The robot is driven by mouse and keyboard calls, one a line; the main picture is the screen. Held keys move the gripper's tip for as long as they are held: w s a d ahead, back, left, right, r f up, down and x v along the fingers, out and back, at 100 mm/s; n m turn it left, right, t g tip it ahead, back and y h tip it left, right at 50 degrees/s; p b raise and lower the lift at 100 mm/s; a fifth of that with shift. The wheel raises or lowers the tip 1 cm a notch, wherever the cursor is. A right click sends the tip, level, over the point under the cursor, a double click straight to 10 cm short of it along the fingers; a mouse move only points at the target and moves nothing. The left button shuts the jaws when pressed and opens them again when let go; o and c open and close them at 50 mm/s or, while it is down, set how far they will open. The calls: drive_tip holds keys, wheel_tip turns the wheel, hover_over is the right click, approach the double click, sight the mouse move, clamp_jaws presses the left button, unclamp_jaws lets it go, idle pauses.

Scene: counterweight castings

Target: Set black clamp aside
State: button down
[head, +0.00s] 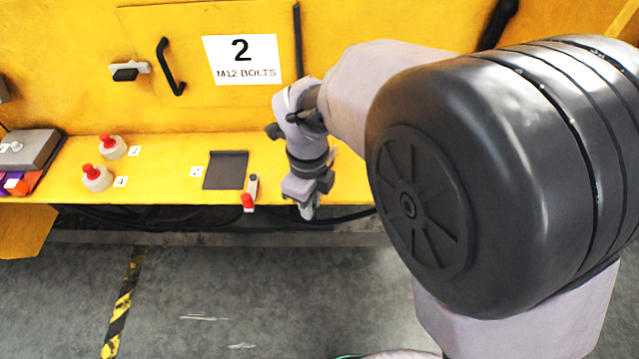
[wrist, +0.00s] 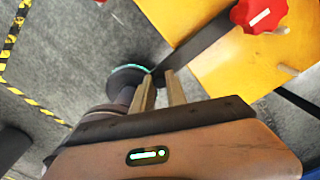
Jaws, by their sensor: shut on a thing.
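My gripper (wrist: 160,84) is shut on a dark, flat bar, the black clamp (wrist: 205,45), in the wrist view. The bar runs from the fingertips up and right, past the shelf corner, toward a red knob (wrist: 258,14). I cannot tell whether the knob is joined to it. In the head view my gripper (head: 307,208) points down at the yellow shelf's front edge. The held clamp cannot be made out there. A small grey piece with a red end (head: 249,200) stands at the shelf edge, left of my gripper.
The yellow shelf (head: 165,180) carries a dark square plate (head: 226,170), two red-topped white pieces (head: 112,147) and a grey box (head: 30,148) at left. A yellow panel with a black handle (head: 170,67) rises behind. Open floor (head: 220,300) lies in front.

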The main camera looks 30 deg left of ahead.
drive_tip(key=c, duration=1.3)
unclamp_jaws()
drive_tip(key=shift+s+a, duration=0.1)
drive_tip(key=shift+a, duration=0.05)
wheel_tip(320, 180, up, 17)
drive_tip(key=p, duration=0.7)
drive_tip(key=shift+r, duration=0.2)
